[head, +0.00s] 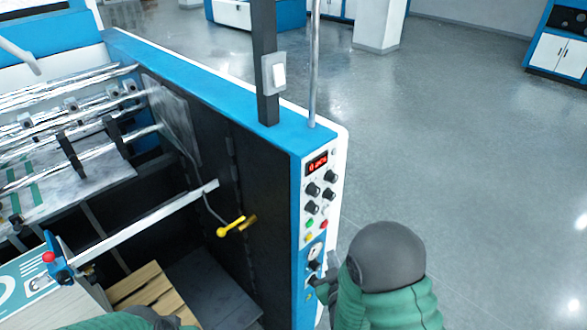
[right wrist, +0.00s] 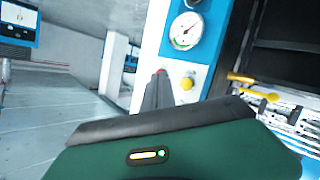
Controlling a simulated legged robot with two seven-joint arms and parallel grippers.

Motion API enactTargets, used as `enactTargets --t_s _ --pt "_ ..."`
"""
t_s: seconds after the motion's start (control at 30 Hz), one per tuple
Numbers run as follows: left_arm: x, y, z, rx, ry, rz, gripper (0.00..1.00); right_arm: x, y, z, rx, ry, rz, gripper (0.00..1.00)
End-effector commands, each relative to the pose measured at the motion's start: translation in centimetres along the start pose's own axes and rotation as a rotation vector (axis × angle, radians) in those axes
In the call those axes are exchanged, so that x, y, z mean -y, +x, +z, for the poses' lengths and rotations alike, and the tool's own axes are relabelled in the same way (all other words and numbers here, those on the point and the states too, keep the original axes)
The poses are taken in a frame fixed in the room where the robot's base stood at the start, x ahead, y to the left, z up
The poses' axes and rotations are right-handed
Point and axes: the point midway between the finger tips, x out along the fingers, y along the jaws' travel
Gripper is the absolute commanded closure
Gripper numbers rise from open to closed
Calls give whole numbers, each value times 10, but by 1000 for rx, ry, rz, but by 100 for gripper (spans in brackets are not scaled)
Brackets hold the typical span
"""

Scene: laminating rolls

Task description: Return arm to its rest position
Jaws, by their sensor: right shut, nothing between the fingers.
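My right arm, green with a dark grey cap, stands at the bottom right of the head view, beside the machine's control panel (head: 316,190). Its right gripper (head: 321,284) is small and partly hidden there, close to the panel's lower part. In the right wrist view the dark fingers of the right gripper (right wrist: 158,88) are shut and empty, pointing at the white and blue panel. A red button (right wrist: 160,71) shows at their tips; I cannot tell whether they touch it. A green part of my left arm shows at the bottom left of the head view; its gripper is out of sight.
The laminating machine with metal rollers (head: 75,90) fills the left. A yellow-handled lever (head: 231,227) is inside it. A pressure gauge (right wrist: 186,31) and a yellow button (right wrist: 187,84) are near the fingers. Open grey floor (head: 460,160) lies to the right.

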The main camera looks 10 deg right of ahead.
Motion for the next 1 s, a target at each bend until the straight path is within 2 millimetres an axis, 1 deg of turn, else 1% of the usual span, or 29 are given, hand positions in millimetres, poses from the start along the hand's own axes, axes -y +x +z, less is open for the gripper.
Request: enactTargets --t_s 0.07,0.13,0.17,0.2,0.27,0.3,0.37,0.4,0.47,0.5,0.53,0.6,0.7,0.8,1.0 --pt "0 6 2 0 0 0 64 2 2 5 16 14 -10 100" --pt "0 21 5 0 0 0 64 9 4 19 69 52 -42 100" --pt "0 30 7 0 0 0 64 12 5 28 106 77 -63 100" --pt "0 43 10 0 0 0 64 18 4 42 167 115 -97 100" --pt "0 65 15 0 0 0 64 28 -4 66 278 177 -154 100" --pt "0 80 19 0 0 0 64 35 -13 82 363 217 -193 100" --pt "0 99 24 1 0 0 64 42 -33 107 494 267 -242 100" --pt "0 111 26 1 0 0 64 46 -50 123 582 295 -268 100" --pt "0 126 30 1 0 0 64 48 -76 143 704 325 -293 100" --pt "0 134 32 1 0 0 64 49 -94 154 778 338 -304 100" --pt "0 138 33 1 0 0 64 49 -106 161 826 347 -308 100" --pt "0 145 34 0 0 0 64 47 -129 173 915 360 -310 100" --pt "0 147 35 0 0 0 64 44 -148 179 986 366 -310 100" --pt "0 145 34 0 0 0 64 42 -152 179 1003 368 -310 100" --pt "0 144 34 -1 0 0 64 42 -152 178 1001 366 -311 100"
